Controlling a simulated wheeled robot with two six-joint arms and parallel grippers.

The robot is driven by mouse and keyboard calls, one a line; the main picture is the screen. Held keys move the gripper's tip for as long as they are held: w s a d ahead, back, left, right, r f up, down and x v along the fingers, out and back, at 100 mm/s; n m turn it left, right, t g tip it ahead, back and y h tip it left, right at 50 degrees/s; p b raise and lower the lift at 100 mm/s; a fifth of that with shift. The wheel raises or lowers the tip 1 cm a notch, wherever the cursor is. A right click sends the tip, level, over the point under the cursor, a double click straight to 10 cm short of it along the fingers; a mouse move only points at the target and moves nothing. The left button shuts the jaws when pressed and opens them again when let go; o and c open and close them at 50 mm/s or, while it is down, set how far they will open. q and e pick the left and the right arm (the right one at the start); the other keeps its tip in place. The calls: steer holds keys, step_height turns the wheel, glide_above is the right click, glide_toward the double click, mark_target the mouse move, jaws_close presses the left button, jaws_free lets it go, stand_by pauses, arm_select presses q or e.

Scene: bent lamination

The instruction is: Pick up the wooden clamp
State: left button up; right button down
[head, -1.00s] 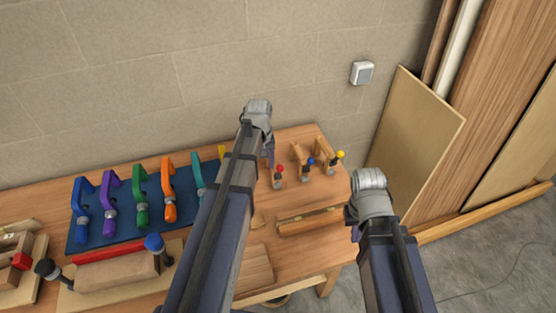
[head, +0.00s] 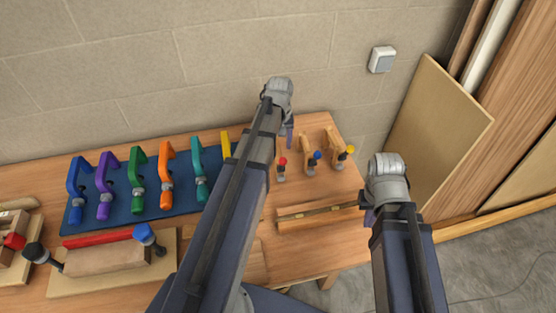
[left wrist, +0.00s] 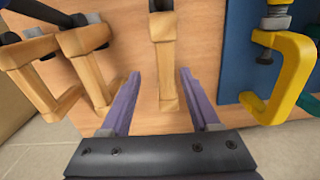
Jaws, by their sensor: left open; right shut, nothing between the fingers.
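Three wooden clamps stand in a row at the back right of the bench, with a red-knobbed one (head: 281,175), a blue-knobbed one (head: 308,151) and a yellow-knobbed one (head: 336,145). My left gripper (head: 289,134) is at the back, by the red-knobbed clamp, and its arm hides part of that clamp. In the left wrist view, the open purple fingers (left wrist: 159,76) point at one wooden clamp (left wrist: 164,60), which lies between them in the picture; I cannot tell the depth. Two other wooden clamps (left wrist: 88,65) are to the left. My right gripper (head: 368,215) is shut and empty near the bench's right end.
A blue mat (head: 120,218) carries several coloured clamps; the yellow one (left wrist: 285,75) is close to my left gripper's right side. A wooden piece with a long strip (head: 318,215) lies in front of the wooden clamps. A wall (head: 230,60) rises behind the bench.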

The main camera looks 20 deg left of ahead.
arm_select(q)
steer(key=shift+f, duration=0.2)
arm_select(e)
steer(key=shift+f, duration=0.2)
arm_select(q)
steer(key=f+b, duration=0.5)
steer(key=shift+s+a+f, duration=0.15)
steer(key=shift+s+a, duration=0.1)
steer(key=shift+s, duration=0.15)
arm_select(e)
step_height(320, 180, down, 5)
steer(key=shift+f, duration=0.15)
arm_select(q)
jaws_close()
